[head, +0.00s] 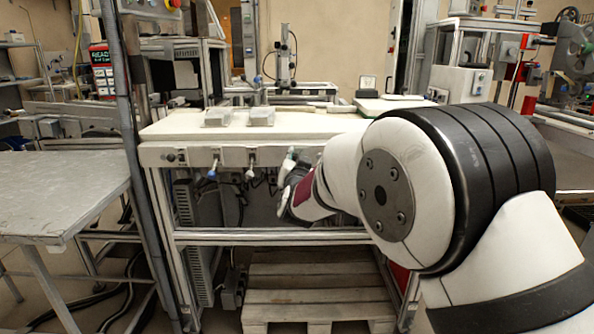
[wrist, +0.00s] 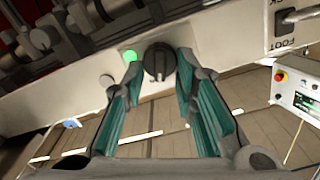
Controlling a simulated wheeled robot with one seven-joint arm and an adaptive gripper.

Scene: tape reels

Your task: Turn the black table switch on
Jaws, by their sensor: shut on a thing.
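The black table switch (wrist: 158,64) is a round knob on the pale front panel of the table, seen in the wrist view. My gripper (wrist: 160,72) has its teal fingers on either side of the knob, shut on it. A green light (wrist: 129,56) glows on the panel just left of the knob. In the head view my gripper (head: 289,166) is at the table's front edge, and my arm hides the switch there.
The white table (head: 185,124) carries two small grey blocks (head: 217,117). Levers with a blue tip (head: 212,172) and a white tip (head: 250,173) stick out left of my gripper. In the wrist view a socket labelled FOOT (wrist: 295,18) is at upper right. A wooden pallet (head: 315,290) lies below.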

